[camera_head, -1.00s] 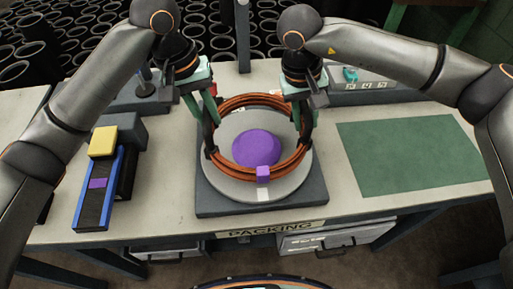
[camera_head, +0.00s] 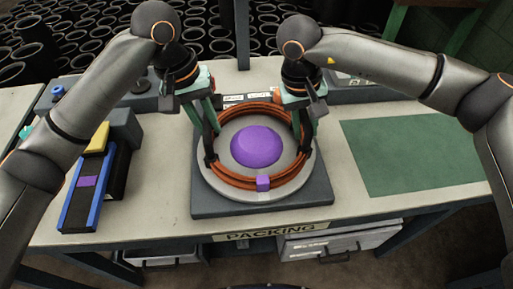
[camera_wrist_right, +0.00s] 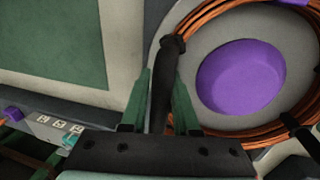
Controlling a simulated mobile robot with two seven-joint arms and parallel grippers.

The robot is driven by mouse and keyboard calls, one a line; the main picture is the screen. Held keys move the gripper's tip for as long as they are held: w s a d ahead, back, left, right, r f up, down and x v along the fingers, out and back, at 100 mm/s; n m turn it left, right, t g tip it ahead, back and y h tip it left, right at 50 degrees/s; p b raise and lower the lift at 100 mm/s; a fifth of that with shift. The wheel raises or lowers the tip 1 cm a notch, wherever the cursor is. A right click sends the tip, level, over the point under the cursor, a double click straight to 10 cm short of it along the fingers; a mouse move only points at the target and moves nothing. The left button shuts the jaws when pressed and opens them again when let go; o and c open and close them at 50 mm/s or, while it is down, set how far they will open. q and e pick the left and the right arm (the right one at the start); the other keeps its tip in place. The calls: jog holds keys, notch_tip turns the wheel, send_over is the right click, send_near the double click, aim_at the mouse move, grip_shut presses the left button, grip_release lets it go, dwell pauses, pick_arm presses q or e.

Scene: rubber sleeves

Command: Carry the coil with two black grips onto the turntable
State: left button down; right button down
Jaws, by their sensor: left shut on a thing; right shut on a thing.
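The orange-brown coil (camera_head: 239,182) lies level around the purple dome (camera_head: 255,146) of the turntable (camera_head: 220,189), a pale disc on a dark square base. The coil is at or just above the disc; I cannot tell if it touches. My left gripper (camera_head: 210,130) is shut on the left black grip (camera_head: 210,147). My right gripper (camera_head: 306,122) is shut on the right black grip. The right wrist view shows that grip (camera_wrist_right: 163,80) between the fingers, with the coil (camera_wrist_right: 205,20) beside the dome (camera_wrist_right: 240,76).
A blue-edged track (camera_head: 84,196) with a yellow block stands left, a green mat (camera_head: 410,155) lies right. Several black sleeves (camera_head: 90,35) fill the background.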

pick_arm(q)
jog(key=c, duration=1.2)
grip_release()
jog(key=shift+f, duration=0.2)
jog(key=shift+c, duration=0.2)
pick_arm(e)
jog(key=c, duration=1.1)
grip_release()
jog(key=shift+f, duration=0.35)
pick_arm(q)
jog(key=shift+o, duration=0.8)
jog(key=shift+r, duration=0.1)
pick_arm(e)
jog(key=shift+o, duration=0.6)
jog(key=shift+s+r, duration=0.1)
jog(key=shift+r, duration=0.05)
pick_arm(q)
jog(key=o, duration=0.3)
pick_arm(e)
jog(key=o, duration=0.3)
